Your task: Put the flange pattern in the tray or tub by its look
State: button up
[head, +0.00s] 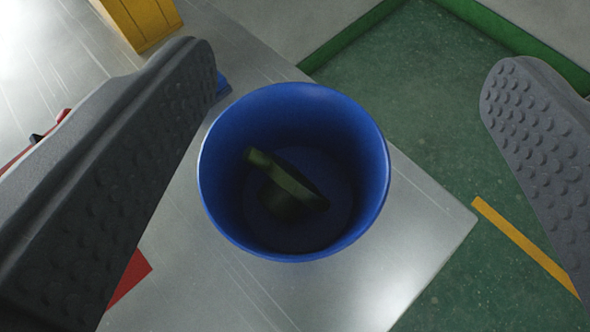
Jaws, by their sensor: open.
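A dark green flange pattern (287,190) lies tilted inside a round blue tub (380,190). It shows a thin flange edge and a darker stub below, resting near the tub's bottom in shadow. The tub stands on a metal table. My gripper (350,85) is open and empty, its two grey studded fingers wide apart to the left and right of the tub in the picture. The fingers are apart from the pattern. No tray can be made out for certain.
The metal table (420,240) ends at a corner right of the tub, with green floor (440,110) beyond. A yellow object (145,20) stands at the upper left. Red parts (130,275) show partly behind the left finger. A yellow line (525,245) marks the floor.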

jog(key=v, duration=1.2)
jog(key=shift+s, duration=0.2)
jog(key=s+a+r+n+t+y, duration=0.1)
jog(key=s+r, duration=0.2)
jog(key=r, duration=1.2)
jog(key=s+a+r, duration=0.1)
jog(key=s+r, duration=0.3)
jog(key=r, duration=1.2)
jog(key=s+d+r+t, duration=0.1)
jog(key=s+d+r, duration=0.1)
jog(key=s+r, duration=0.7)
jog(key=shift+r+y, duration=0.3)
jog(key=shift+r, duration=0.5)
jog(key=shift+s, duration=0.1)
